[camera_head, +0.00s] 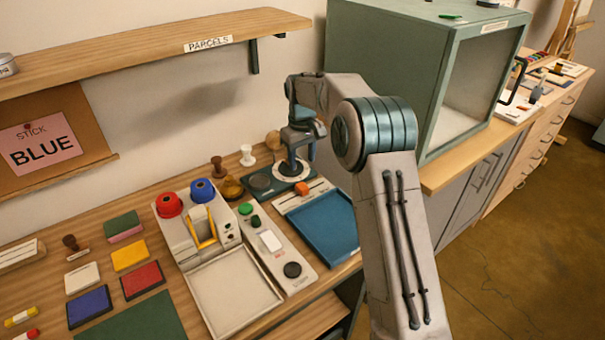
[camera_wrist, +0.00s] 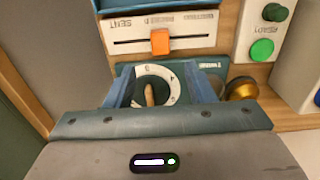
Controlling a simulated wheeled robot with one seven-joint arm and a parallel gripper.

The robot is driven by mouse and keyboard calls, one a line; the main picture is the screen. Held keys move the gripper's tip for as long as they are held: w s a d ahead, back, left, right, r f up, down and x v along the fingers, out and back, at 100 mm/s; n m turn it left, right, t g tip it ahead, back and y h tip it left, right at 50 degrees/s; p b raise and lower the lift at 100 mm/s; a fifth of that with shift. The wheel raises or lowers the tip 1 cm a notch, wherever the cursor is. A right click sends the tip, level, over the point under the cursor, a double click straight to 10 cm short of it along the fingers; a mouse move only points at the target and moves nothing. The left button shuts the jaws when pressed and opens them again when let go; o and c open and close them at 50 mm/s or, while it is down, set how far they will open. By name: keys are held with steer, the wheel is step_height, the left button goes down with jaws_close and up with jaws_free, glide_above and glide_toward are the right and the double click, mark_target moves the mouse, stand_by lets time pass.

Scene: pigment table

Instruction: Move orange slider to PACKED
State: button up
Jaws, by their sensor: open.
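The orange slider (camera_head: 302,188) sits near the middle of the slot on a white slider plate (camera_head: 318,184). In the wrist view the slider (camera_wrist: 160,42) stands upright in the slot. The slider plate (camera_wrist: 200,38) reads SENT upside down at its left end; the label at its right end is too small to read. My gripper (camera_head: 291,165) is over the round dial beside the slider plate. In the wrist view my gripper (camera_wrist: 160,82) is open, with its blue fingers apart on either side of the dial (camera_wrist: 175,84). Nothing is held.
A blue tray (camera_head: 330,228) lies in front of the slider plate. A button panel (camera_head: 285,262) with green buttons is to its left. A brass knob (camera_head: 231,188) and a white stamp (camera_head: 247,155) stand left of the dial. A large green cabinet (camera_head: 395,70) rises at the right.

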step_height(320, 180, up, 4)
steer(key=shift+r, duration=0.2)
steer(key=s+d+r+m+t, duration=0.15)
steer(key=s+d+r, duration=0.25)
steer(key=s, duration=0.5)
steer(key=s+d+r+m, duration=0.2)
steer(key=s+d+r, duration=0.25)
steer(key=s, duration=0.45)
steer(key=s+d+f+m, duration=0.1)
steer(key=s+d+f, duration=0.1)
steer(key=s, duration=0.8)
steer(key=s+d+f+m+t, duration=0.1)
steer(key=s+d+f+m, duration=0.1)
steer(key=s, duration=0.8)
steer(key=shift+d+f, duration=0.35)
steer(key=shift+f, duration=0.25)
